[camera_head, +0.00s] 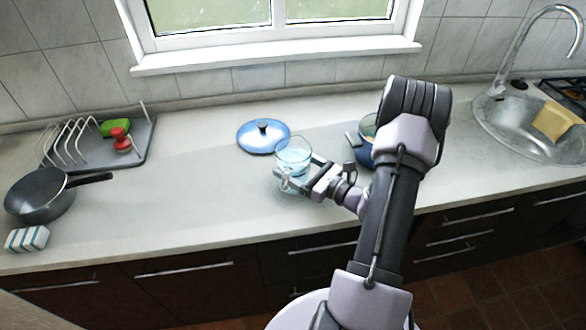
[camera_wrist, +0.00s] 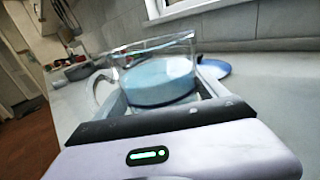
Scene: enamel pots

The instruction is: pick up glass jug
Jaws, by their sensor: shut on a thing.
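The glass jug (camera_head: 293,160) is clear, with a pale blue content or base, and stands near the middle of the counter in the head view. My gripper (camera_head: 295,176) reaches it from the right, with its fingers around the jug's body. In the wrist view the jug (camera_wrist: 160,75) sits upright between the two fingers of my gripper (camera_wrist: 160,98), its handle towards the left. The gripper is shut on the jug. I cannot tell whether the jug's bottom touches the counter.
A blue lid (camera_head: 263,137) lies just behind the jug. A blue pot (camera_head: 366,152) is partly hidden behind my arm. A dish rack (camera_head: 95,140), a dark pan (camera_head: 38,195) and a striped sponge (camera_head: 27,239) are at left. A sink (camera_head: 510,125) is at right. The counter left of the jug is clear.

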